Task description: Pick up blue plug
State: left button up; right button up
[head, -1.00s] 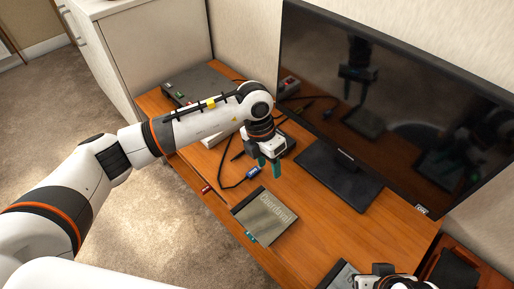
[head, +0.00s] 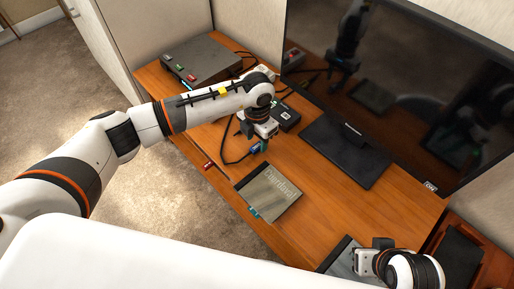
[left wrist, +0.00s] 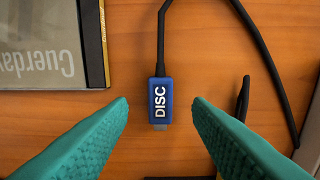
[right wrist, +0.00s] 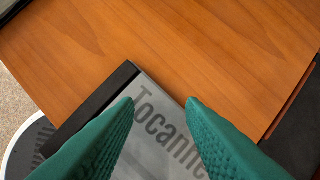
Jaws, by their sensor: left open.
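The blue plug (left wrist: 160,96), lettered DISC, lies on the wooden table in the left wrist view, with a metal tip and a dark cable. In the head view the plug (head: 254,150) is partly hidden by my left gripper (head: 262,147). The left gripper is open, pointing down, with one teal finger on each side of the plug and a gap on both sides. Whether the fingertips touch the table cannot be told. My right gripper (right wrist: 160,103) is open above a grey case (right wrist: 165,115) at the table's near right, with nothing visibly held.
A case lettered Cuerdas (head: 269,194) lies beside the plug. A black box (head: 286,117) and dark cables lie behind the left gripper. A grey device (head: 205,58) stands at the far left. A large screen (head: 400,90) on a black stand (head: 343,153) borders the back.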

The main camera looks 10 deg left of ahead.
pick_arm(q)
jog(key=shift+f, duration=1.05)
pick_arm(e)
jog(key=shift+w+a+r+t, duration=0.2)
jog(key=shift+w+t, duration=0.2)
jog(key=shift+w, duration=0.25)
jog(key=shift+w+a+r+t, duration=0.1)
jog(key=shift+w+a+t, duration=0.1)
jog(key=shift+w+t, duration=0.35)
pick_arm(q)
grip_shut()
pick_arm(e)
jog(key=shift+w+g, duration=0.1)
jog(key=shift+g, duration=0.15)
pick_arm(q)
jog(key=shift+r, duration=0.1)
